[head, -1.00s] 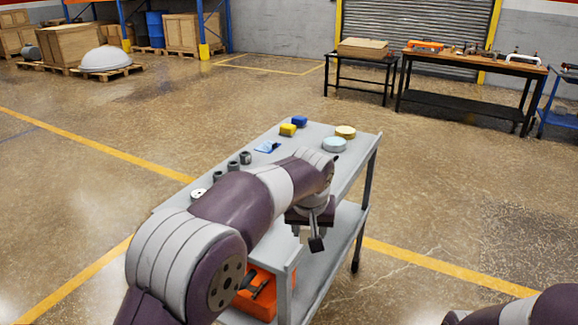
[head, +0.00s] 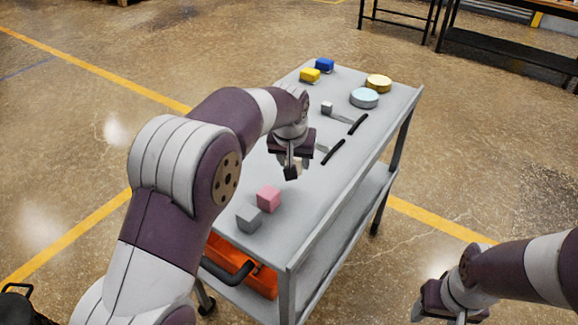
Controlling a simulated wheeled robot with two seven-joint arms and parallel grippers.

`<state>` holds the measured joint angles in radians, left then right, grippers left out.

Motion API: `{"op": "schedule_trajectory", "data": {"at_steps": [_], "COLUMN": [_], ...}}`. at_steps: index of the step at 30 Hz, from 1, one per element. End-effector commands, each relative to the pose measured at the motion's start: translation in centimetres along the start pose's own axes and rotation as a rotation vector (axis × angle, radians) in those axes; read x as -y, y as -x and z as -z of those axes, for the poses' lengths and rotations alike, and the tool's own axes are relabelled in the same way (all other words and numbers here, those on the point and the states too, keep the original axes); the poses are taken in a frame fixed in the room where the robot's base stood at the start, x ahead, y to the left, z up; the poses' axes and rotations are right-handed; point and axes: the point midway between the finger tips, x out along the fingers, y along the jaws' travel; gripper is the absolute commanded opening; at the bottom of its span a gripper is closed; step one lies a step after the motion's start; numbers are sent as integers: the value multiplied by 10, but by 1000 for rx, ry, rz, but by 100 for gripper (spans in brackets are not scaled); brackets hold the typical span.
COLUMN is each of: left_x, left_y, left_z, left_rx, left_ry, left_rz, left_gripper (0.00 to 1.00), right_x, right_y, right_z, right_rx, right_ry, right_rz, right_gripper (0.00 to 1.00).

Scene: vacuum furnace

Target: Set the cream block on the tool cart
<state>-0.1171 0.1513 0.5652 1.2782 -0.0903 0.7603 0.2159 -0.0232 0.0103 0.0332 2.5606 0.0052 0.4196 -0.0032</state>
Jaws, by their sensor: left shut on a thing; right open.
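The tool cart (head: 338,199) is a grey two-shelf cart in the middle of the head view. My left gripper (head: 290,171) points down over the middle of its top. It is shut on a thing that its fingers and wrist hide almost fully. I take this as the cream block, since no cream block shows clearly elsewhere; whether it touches the top I cannot tell. My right gripper (head: 444,310) is open at the lower right, away from the cart, partly cut off by the frame.
An orange case (head: 238,267) is on the lower shelf. Bare top shows front right.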

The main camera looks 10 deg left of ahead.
Motion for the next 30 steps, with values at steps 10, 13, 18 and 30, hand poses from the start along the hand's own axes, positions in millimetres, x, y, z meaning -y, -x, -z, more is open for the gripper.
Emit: {"op": "schedule_trajectory", "data": {"at_steps": [10, 13, 18, 30], "left_x": [20, 20, 19, 19], "left_y": [-38, -49, -49, -50], "left_z": [-13, -18, -17, -18], "left_rx": [2, 0, -1, -1], "left_ry": [-2, -1, -1, -1], "left_rz": [-1, -1, -1, -1], "left_gripper": [12, 12, 12, 72], "right_x": [0, 0, 0, 0], "right_y": [-6, -7, -7, -7], "right_z": [0, -1, -1, -1], "right_rx": [0, 0, 0, 0], "right_ry": [0, 0, 0, 0], "right_rz": [0, 0, 0, 0], "right_gripper": [61, 61, 61, 61]}}
